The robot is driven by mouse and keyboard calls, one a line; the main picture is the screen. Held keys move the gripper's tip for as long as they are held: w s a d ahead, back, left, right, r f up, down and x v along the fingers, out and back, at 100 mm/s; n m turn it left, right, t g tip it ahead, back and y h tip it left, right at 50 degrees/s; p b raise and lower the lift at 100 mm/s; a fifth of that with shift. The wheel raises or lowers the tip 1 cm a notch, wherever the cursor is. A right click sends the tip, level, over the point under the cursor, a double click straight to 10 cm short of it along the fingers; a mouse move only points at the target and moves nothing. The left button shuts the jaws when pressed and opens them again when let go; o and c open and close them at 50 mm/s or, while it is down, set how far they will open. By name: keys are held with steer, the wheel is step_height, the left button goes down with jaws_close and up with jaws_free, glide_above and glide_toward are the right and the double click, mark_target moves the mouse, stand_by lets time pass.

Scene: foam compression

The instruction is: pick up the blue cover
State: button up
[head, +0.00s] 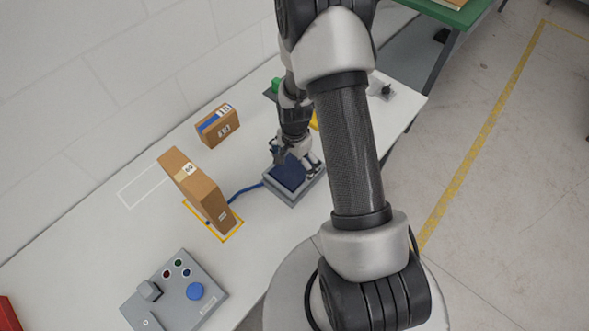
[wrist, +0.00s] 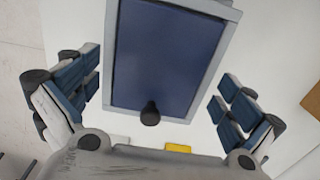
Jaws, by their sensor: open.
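The blue cover (head: 288,173) is a flat dark blue panel lying in a grey frame on the white table. In the wrist view the blue cover (wrist: 165,55) fills the upper middle, with a small black knob (wrist: 150,114) near its lower edge. My gripper (wrist: 163,95) is open, with its blue-padded fingers apart to the left and right of the framed panel. In the head view my gripper (head: 297,164) is over the cover and hides part of it. Nothing shows between the fingers except the cover and knob beneath; I cannot tell the height gap.
A tall cardboard box (head: 196,190) stands inside a yellow outline left of the cover. A smaller box (head: 217,125) stands behind it. A grey control panel (head: 176,292) with buttons is at the front left. A blue strap (head: 247,189) runs from the frame toward the tall box.

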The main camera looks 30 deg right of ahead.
steer(key=shift+f, duration=0.55)
steer(key=shift+c, duration=0.6)
steer(key=c, duration=1)
